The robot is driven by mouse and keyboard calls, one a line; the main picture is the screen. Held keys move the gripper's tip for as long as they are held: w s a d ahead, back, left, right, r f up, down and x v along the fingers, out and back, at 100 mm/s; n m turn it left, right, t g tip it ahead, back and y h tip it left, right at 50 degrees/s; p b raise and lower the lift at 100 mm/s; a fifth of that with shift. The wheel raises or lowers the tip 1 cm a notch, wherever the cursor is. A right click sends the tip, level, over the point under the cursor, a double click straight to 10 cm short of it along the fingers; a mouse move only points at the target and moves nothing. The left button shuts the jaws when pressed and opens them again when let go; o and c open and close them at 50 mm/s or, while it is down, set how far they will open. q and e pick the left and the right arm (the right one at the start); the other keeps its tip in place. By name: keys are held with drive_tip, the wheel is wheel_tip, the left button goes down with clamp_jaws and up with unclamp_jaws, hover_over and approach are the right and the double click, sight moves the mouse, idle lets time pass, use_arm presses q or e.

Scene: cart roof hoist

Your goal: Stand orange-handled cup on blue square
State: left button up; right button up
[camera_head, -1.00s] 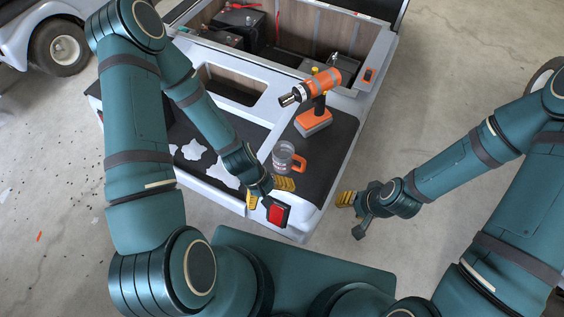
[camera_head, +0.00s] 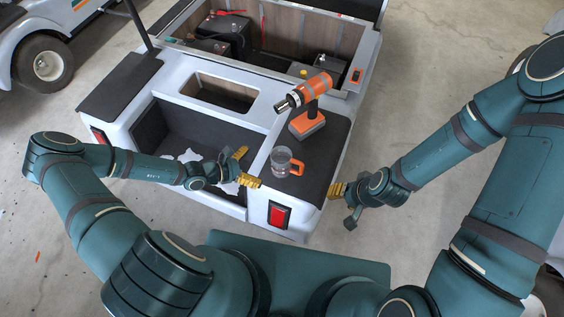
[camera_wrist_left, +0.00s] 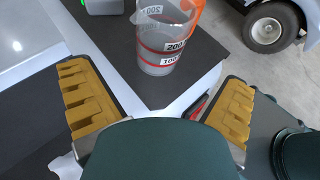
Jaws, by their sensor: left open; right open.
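A clear measuring cup with an orange handle (camera_head: 281,161) stands upright on the black mat (camera_head: 318,180) at the cart's front right corner. Its handle points right in the head view. My left gripper (camera_head: 247,167) is open and empty, just left of the cup, fingers toward it. In the left wrist view the cup (camera_wrist_left: 160,45) stands beyond the gap between the yellow fingers and is not between them. My right gripper (camera_head: 342,202) is open and empty, off the cart's right edge. I see no blue square in these frames.
An orange drill (camera_head: 309,102) stands on the mat behind the cup. White scraps (camera_head: 190,156) lie in the dark recess by my left arm. A red tail light (camera_head: 279,215) sits on the cart's front below the cup. The floor at right is clear.

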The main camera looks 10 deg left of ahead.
sight(282, 163)
use_arm(q)
drive_tip(key=b+x, duration=0.1)
drive_tip(key=x, duration=0.9)
drive_tip(key=shift+w+d+f, duration=0.1)
drive_tip(key=shift+d+f, duration=0.15)
drive_tip(key=shift+f, duration=0.1)
drive_tip(key=c, duration=1.2)
